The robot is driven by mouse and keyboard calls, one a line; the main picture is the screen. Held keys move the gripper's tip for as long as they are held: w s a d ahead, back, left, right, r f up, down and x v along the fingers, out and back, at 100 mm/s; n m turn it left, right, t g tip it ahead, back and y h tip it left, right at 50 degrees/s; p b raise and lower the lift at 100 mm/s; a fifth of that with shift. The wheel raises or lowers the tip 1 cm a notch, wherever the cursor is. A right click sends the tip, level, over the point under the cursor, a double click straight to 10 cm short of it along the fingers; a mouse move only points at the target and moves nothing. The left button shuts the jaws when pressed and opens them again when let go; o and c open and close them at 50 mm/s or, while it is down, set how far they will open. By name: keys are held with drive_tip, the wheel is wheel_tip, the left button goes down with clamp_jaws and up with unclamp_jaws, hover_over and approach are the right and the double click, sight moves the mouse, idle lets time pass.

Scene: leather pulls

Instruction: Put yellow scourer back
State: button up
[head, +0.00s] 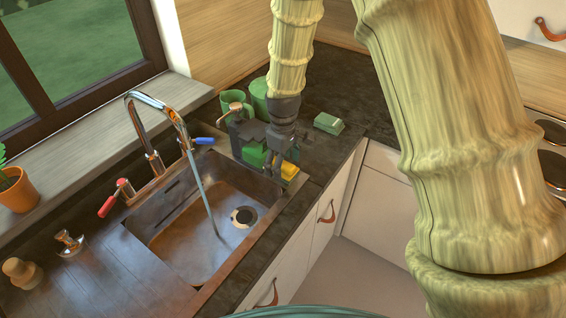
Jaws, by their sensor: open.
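A yellow scourer (290,171) is at the right rim of the sink, partly hidden by my gripper. My dark gripper (274,168) points down beside it, just to its left in the picture. It is open. I cannot tell whether a finger touches the scourer. A green block (254,154) is on the left side of the gripper, also partly covered. Whether the yellow and green pieces sit in one holder is hidden.
The sink (180,235) has a drain (244,216), and water runs from the chrome tap (158,115). A green mug (232,100) and green container (259,92) stand behind the gripper. A green piece (328,122) lies on the dark counter. A plant pot (18,190) stands left.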

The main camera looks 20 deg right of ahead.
sight(284, 166)
drive_tip(key=shift+f, duration=0.15)
drive_tip(key=shift+f+b, duration=0.2)
drive_tip(key=shift+b, duration=0.3)
wheel_tip(284, 166, up, 11)
drive_tip(key=s+b, duration=0.1)
drive_tip(key=b, duration=0.2)
idle(1.2)
